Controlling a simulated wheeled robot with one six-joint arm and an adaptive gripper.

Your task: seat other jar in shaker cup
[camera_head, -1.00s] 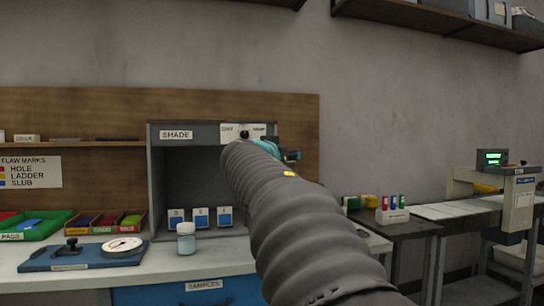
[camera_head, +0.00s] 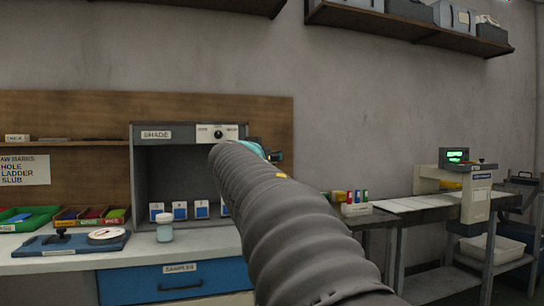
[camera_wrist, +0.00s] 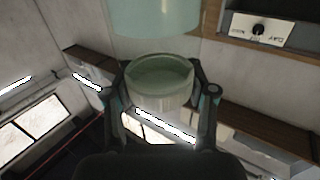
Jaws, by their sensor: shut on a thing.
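My gripper (camera_wrist: 166,112) is shut on a pale green translucent jar (camera_wrist: 160,98), which sits between the two dark fingers in the wrist view. A larger pale green cylinder (camera_wrist: 155,18) fills the top of that view, just beyond the held jar. I cannot tell whether the two touch or whether the cylinder is the shaker cup. Another small jar (camera_head: 165,230) with a pale lid stands upright on the counter in front of the shade box.
The grey shade box (camera_head: 160,165) has its dial on the upper right. Several blue-and-white sample blocks stand inside it. A blue board (camera_head: 70,245) with a round dial lies left on the counter (camera_head: 220,262). A side table (camera_head: 420,203) stands to the right.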

